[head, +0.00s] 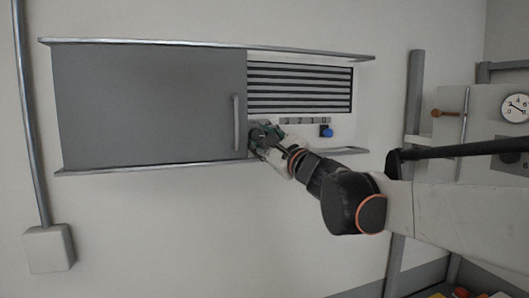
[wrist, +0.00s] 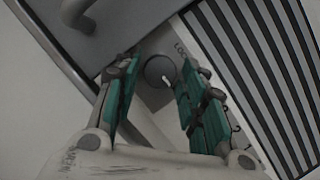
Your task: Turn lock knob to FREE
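In the head view my gripper (head: 264,138) is at the cabinet front, right of the grey door (head: 150,105), and hides the knob.
The door's handle (head: 237,123) is close left of my gripper and shows in the wrist view (wrist: 77,15). A striped grille (head: 300,86) is above, a blue button (head: 326,131) to the right. Metal rails (head: 205,44) run along the cabinet's top and bottom.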

